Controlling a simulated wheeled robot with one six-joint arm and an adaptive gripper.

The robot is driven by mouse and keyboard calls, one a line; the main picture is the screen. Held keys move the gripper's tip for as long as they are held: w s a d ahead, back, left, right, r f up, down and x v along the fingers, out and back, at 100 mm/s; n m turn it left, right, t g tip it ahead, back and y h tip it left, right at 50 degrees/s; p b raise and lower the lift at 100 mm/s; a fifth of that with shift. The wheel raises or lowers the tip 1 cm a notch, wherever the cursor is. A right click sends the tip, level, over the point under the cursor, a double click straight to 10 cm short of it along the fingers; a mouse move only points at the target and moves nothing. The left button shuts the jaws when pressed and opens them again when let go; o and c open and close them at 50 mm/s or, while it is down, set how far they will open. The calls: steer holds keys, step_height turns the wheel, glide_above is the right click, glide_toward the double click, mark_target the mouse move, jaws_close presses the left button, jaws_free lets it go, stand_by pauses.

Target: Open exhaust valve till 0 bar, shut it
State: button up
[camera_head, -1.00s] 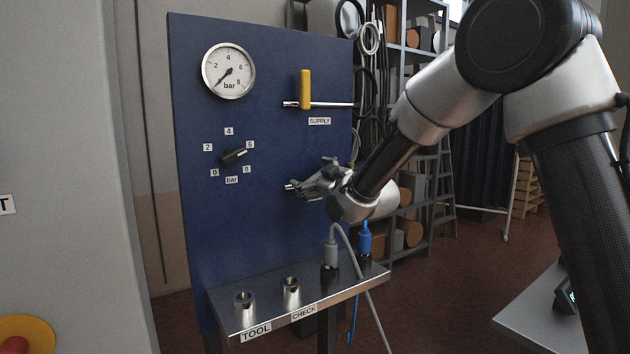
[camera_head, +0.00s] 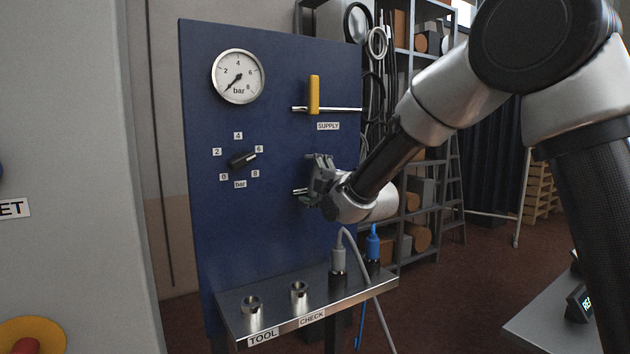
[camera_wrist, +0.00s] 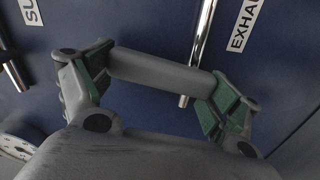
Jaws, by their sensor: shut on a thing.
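The exhaust valve's grey handle (camera_wrist: 165,72) lies between my fingers in the wrist view, crosswise to its bright pipe (camera_wrist: 203,45). My gripper (camera_wrist: 160,88) is shut on it, with a green pad at each end. In the head view my gripper (camera_head: 316,180) is at the blue panel below the supply valve and hides most of the handle. The EXHAUST label (camera_wrist: 243,25) is partly cut off. The pressure gauge (camera_head: 238,77) has its needle pointing lower left, at about 0 bar.
The yellow supply handle (camera_head: 314,94) stands upright across its pipe above my gripper. A black selector knob (camera_head: 242,160) is left of it. A metal shelf (camera_head: 285,304) below carries TOOL and CHECK fittings and grey and blue hose connectors.

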steer(key=shift+s+a+n, duration=0.2)
steer(key=shift+a+n, duration=0.1)
steer(key=shift+n, duration=0.7)
steer(key=shift+f, duration=0.1)
steer(key=o, duration=1.2)
steer(key=v, duration=1.2)
